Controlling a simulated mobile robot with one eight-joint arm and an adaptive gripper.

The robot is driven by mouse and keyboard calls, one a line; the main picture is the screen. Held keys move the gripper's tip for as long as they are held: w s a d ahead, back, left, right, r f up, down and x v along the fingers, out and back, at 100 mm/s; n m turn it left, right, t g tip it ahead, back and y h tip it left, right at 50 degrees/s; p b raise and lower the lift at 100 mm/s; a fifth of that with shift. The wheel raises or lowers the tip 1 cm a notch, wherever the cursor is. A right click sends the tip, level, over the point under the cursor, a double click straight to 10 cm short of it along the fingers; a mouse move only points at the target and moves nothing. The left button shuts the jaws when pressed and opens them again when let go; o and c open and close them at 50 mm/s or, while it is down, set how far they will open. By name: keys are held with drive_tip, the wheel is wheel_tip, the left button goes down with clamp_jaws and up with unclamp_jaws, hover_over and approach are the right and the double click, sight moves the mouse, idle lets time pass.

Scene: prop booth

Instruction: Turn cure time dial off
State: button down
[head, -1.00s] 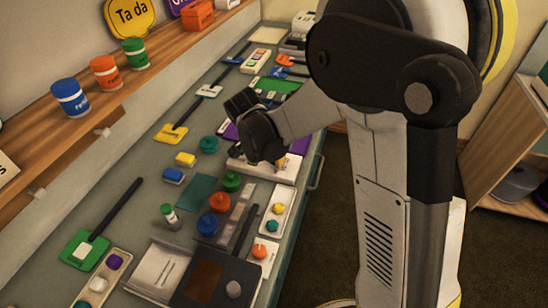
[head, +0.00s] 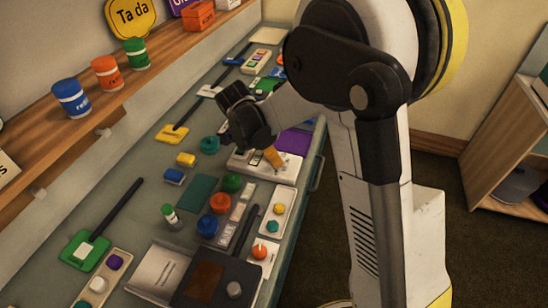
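I cannot read which knob is the cure time dial. Knobs in the head view are an orange one on a small white plate (head: 260,252), a yellow one (head: 279,209) and a teal one (head: 272,226) on a white panel, and a grey one (head: 234,289) on a dark flat device (head: 205,283). My gripper (head: 236,104) is dark and hangs above the middle of the bench, farther back than these knobs and apart from them. Its fingertips are small and partly overlap, so its opening is unclear.
A white device with an orange-yellow stick-like part (head: 273,157) lies below my gripper. Paddles lie along the left. A wooden shelf (head: 90,110) with jars runs along the wall.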

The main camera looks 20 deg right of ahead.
drive_tip(key=c, duration=1.2)
unclamp_jaws()
drive_tip(key=shift+o, duration=0.2)
drive_tip(key=v, duration=1.2)
drive_tip(key=shift+d, duration=0.1)
